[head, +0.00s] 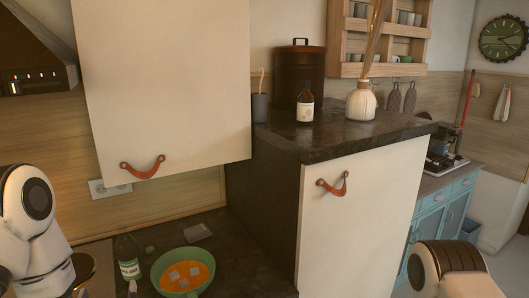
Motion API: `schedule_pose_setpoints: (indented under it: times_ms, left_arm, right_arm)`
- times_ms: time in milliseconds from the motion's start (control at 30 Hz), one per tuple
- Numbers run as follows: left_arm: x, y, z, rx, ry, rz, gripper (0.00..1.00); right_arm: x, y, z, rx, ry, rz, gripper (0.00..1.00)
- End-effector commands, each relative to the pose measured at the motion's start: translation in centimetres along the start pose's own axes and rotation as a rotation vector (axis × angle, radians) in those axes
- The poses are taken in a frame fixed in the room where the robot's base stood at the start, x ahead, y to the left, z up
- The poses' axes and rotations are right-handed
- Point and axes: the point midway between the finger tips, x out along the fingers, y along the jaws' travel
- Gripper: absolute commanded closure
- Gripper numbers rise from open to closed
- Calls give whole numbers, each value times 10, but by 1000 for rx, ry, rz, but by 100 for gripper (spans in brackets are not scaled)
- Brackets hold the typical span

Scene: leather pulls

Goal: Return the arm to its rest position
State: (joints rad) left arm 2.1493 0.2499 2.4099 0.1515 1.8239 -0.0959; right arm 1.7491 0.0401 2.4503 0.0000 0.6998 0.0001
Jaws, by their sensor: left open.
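My left arm (42,232) comes in at the lower left, folded close to me. Its gripper (80,286) shows only in part near the bottom edge; it is open, and I see nothing held in it. The fingertips are hard to make out. My right arm (453,268) shows only as a rounded white and black link at the lower right; its gripper is out of the picture. A white upper cabinet door (165,85) with a red leather pull (143,170) hangs shut. A white lower door (350,235) has another leather pull (333,186), with no gripper on it.
A green pan (183,271) of orange food and a dark green bottle (128,262) stand on the dark counter near my left arm. A brown bottle (305,107), a dark canister (296,72) and a white vase (361,102) stand on the higher dark top.

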Motion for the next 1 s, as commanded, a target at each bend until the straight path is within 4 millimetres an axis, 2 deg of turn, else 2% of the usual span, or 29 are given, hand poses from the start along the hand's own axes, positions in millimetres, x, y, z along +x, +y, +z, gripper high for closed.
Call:
schedule_pose_setpoints:
  times_ms: [267, 467, 567, 667, 800, 900, 1000]
  left_arm:
    - [-16, 14, 63, 22, -227, 62, 3]
    - [-48, 25, 129, 53, -481, 120, 3]
    - [-74, 29, 168, 74, -641, 150, 3]
    - [-111, 30, 208, 104, -828, 182, 3]
    - [-175, 26, 257, 153, -1106, 217, 3]
    - [-221, 19, 280, 190, -1288, 235, 3]
    - [-265, 11, 296, 229, -1456, 247, 3]
  right_arm:
    - [0, 0, -1, 0, 2, 0, 100]
    - [0, 0, -1, 0, 2, 0, 100]
    - [0, 0, 0, 0, 1, 0, 100]
    - [0, 0, 0, 0, 1, 0, 100]
    - [0, 0, -1, 0, 1, 0, 100]
    - [0, 0, -1, 0, 2, 0, 100]
    - [0, 0, -1, 0, 2, 0, 100]
